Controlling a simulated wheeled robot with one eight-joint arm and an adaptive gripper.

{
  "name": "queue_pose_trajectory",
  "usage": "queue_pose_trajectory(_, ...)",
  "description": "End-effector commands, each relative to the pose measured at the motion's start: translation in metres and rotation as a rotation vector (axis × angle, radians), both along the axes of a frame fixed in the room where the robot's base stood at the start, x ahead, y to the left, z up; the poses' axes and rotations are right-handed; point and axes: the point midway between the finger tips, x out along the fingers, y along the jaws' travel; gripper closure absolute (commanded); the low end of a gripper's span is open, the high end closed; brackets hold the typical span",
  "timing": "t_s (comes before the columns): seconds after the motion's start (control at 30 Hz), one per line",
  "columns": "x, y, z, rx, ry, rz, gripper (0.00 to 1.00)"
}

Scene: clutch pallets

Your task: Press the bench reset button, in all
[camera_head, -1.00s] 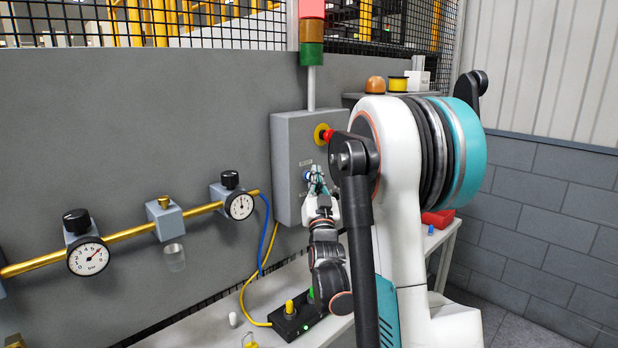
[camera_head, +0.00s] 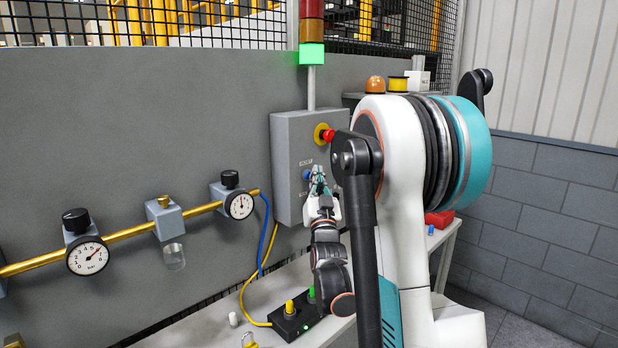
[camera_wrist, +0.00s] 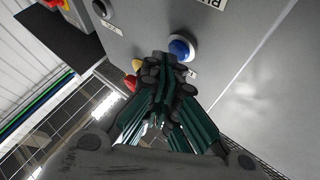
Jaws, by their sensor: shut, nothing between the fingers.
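The blue button (camera_wrist: 182,48) sits in a pale collar on the face of the grey control box (camera_head: 287,150). In the head view the blue button (camera_head: 307,174) is partly covered by my gripper (camera_head: 318,175). In the wrist view my gripper (camera_wrist: 168,62) is shut and empty, its fingertips just beside and below the button in the picture. I cannot tell whether they touch it. A label beside the button is only partly readable. The stack light (camera_head: 312,54) above the box glows green at its lowest section.
A red emergency stop (camera_head: 327,135) on a yellow disc sits higher on the box. A brass pipe (camera_head: 130,237) with gauges runs along the wall at left. A black pedal-like box (camera_head: 297,318) with yellow and green buttons lies on the bench below.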

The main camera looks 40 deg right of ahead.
Motion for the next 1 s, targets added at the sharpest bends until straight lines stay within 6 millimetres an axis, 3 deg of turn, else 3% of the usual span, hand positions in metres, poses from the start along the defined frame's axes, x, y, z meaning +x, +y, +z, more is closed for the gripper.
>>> queue_pose_trajectory(0.53, -0.012, -0.001, 0.0, -0.001, 0.0, -0.002, 1.0)
queue_pose_trajectory(1.0, -0.053, -0.004, 0.0, -0.001, 0.0, -0.002, 1.0)
